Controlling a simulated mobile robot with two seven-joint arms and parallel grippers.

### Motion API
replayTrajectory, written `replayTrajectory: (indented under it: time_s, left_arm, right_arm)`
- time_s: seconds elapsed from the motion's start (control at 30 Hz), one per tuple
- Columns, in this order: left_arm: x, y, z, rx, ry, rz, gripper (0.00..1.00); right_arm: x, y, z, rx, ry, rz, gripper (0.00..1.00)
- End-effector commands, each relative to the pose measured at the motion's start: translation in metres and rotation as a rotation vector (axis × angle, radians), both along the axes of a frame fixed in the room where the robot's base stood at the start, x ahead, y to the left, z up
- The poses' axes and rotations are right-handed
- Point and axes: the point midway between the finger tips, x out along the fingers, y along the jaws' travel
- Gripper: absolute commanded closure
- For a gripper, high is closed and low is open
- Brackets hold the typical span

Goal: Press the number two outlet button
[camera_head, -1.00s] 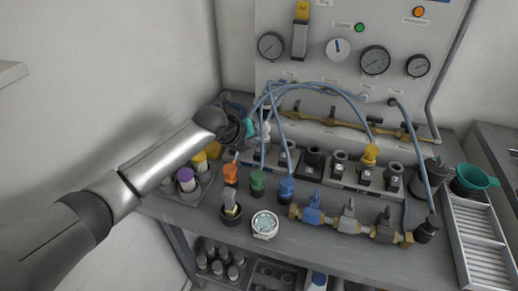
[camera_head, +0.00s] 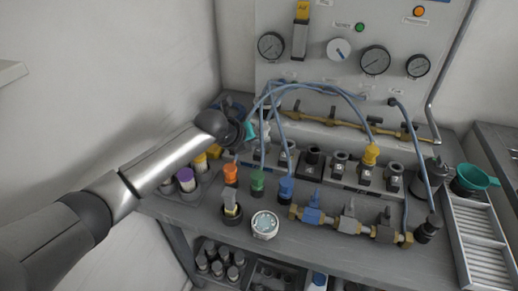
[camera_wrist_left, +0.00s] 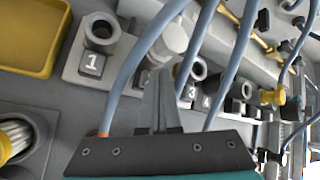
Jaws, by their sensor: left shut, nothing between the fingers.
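In the left wrist view a row of outlets runs from the outlet labelled 1 (camera_wrist_left: 100,35) towards the right, with labels 3 and 4 (camera_wrist_left: 206,101) further along. Between 1 and 3 stands a white round fitting (camera_wrist_left: 173,38), at the number two place; its label is hidden. My left gripper (camera_wrist_left: 160,78) is shut and empty, with its fingertips at the lower side of this fitting in the picture. I cannot tell whether they touch it. In the head view my left gripper (camera_head: 258,140) is at the left end of the outlet row, partly hidden by its wrist.
Blue hoses (camera_wrist_left: 140,60) pass close on both sides of the fingers. A yellow tray (camera_wrist_left: 28,35) lies beside outlet 1. Orange, green and blue connectors (camera_head: 286,190) stand in front of the row. The gauge panel (camera_head: 320,75) rises behind.

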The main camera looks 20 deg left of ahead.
Motion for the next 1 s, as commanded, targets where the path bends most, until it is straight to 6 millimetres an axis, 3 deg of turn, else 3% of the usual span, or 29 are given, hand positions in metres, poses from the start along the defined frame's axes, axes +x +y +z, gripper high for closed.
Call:
replayTrajectory:
  time_s: [1.0]
  left_arm:
    - [0.000, 0.000, -0.011, 0.001, 0.003, 0.000, 1.00]
  right_arm:
    - [0.000, 0.000, -0.004, 0.001, 0.001, -0.001, 0.50]
